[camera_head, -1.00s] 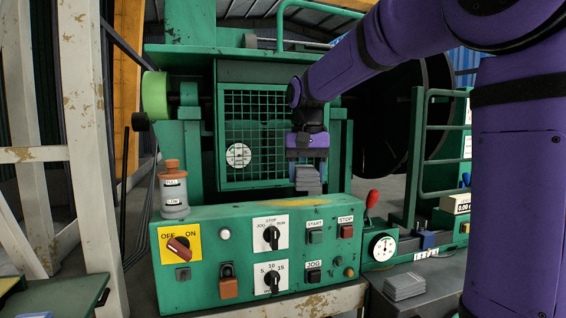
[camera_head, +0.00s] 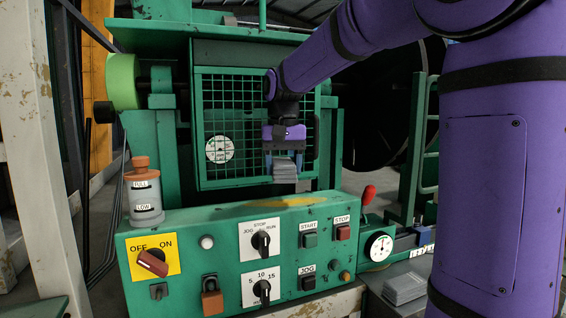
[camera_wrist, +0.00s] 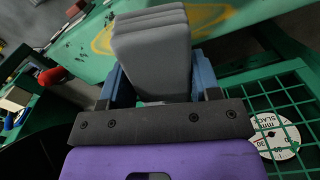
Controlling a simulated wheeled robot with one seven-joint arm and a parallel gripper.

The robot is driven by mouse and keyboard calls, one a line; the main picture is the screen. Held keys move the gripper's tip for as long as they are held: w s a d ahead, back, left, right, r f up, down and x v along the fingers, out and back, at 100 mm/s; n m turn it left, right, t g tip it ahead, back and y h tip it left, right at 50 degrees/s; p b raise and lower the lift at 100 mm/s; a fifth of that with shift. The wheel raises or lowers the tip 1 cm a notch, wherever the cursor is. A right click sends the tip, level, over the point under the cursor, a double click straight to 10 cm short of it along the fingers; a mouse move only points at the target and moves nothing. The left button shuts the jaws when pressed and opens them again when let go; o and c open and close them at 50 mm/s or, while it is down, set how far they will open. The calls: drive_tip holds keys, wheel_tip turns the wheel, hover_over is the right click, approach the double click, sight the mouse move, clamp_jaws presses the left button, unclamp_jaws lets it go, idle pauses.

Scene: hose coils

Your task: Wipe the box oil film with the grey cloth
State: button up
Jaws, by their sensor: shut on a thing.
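My gripper (camera_head: 286,152) is shut on the folded grey cloth (camera_head: 285,169), which hangs below its jaws above the back of the green control box (camera_head: 215,228). The cloth also fills the top middle of the wrist view (camera_wrist: 152,50). A yellowish oil film (camera_head: 285,203) lies on the box's top face, below the cloth. It shows in the wrist view as a yellow ring-like smear (camera_wrist: 205,18), partly hidden behind the cloth. A gap shows between cloth and film in the head view.
A mesh guard (camera_head: 225,115) with a round dial stands behind the box. An oil bottle (camera_head: 143,190) stands on the box's left end. A red-knobbed lever (camera_head: 369,194) and a gauge (camera_head: 379,246) are at the right. Another grey folded stack (camera_head: 404,288) lies at lower right.

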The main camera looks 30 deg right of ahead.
sight(281, 203)
drive_tip(key=shift+f, duration=2.15)
drive_tip(key=shift+a, duration=0.1)
drive_tip(key=shift+w+a, duration=0.35)
drive_tip(key=shift+a, duration=1.5)
drive_tip(key=shift+w+a, duration=0.3)
drive_tip(key=shift+a, duration=1.55)
drive_tip(key=shift+w+a, duration=0.35)
drive_tip(key=shift+a, duration=1.5)
drive_tip(key=shift+f, duration=0.85)
drive_tip(key=shift+d, duration=0.1)
drive_tip(key=shift+s+d, duration=0.2)
drive_tip(key=shift+d, duration=0.65)
drive_tip(key=shift+s+d, duration=0.15)
drive_tip(key=shift+d, duration=0.7)
drive_tip(key=shift+s+d, duration=0.2)
drive_tip(key=shift+d, duration=0.65)
drive_tip(key=shift+s+d, duration=0.2)
drive_tip(key=shift+d, duration=0.65)
drive_tip(key=shift+s+d, duration=0.15)
drive_tip(key=shift+d, duration=0.75)
drive_tip(key=shift+s+d, duration=0.2)
drive_tip(key=shift+d, duration=0.65)
